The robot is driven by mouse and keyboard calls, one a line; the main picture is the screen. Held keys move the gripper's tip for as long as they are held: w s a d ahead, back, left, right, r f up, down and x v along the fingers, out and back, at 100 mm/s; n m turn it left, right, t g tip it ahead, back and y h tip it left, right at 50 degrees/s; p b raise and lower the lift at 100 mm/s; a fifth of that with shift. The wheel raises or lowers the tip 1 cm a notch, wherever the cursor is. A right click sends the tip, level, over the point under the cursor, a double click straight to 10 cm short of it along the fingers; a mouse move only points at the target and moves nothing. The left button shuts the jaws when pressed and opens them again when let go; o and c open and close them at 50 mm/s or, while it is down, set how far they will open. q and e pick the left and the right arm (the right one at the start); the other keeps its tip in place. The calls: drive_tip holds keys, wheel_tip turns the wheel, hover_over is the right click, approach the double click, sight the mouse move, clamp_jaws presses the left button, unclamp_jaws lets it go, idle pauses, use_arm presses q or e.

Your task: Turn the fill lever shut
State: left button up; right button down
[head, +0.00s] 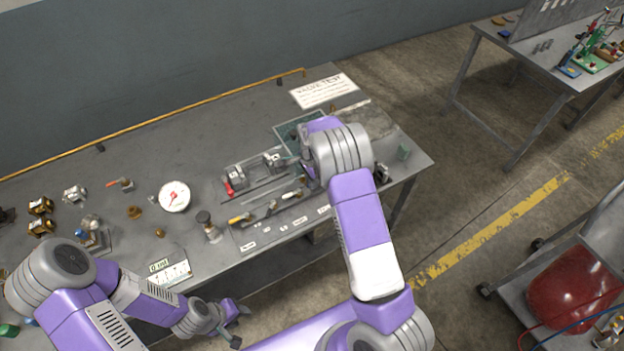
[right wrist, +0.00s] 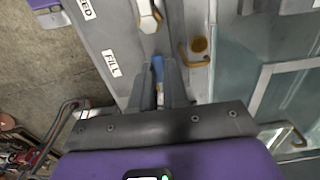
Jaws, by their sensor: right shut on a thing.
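The fill lever has a blue handle (right wrist: 157,63) in the right wrist view, beside a white "FILL" label (right wrist: 111,63) on a grey panel. My right gripper (right wrist: 157,80) is shut on the blue handle, with a finger on either side of it. In the head view my right arm reaches over the right end of the bench, and its wrist hides the lever and most of the gripper. My left gripper (head: 240,324) is open and empty, low in front of the bench.
The bench (head: 150,138) holds a round gauge (head: 174,196), brass fittings (head: 134,212), tools and a "VALVE TEST" sign (head: 323,91). In the right wrist view, a white-handled lever (right wrist: 148,17) is just beyond the blue one. A cart with a red tank (head: 572,288) stands at right.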

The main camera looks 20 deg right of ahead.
drive_tip(key=c, duration=1.1)
unclamp_jaws()
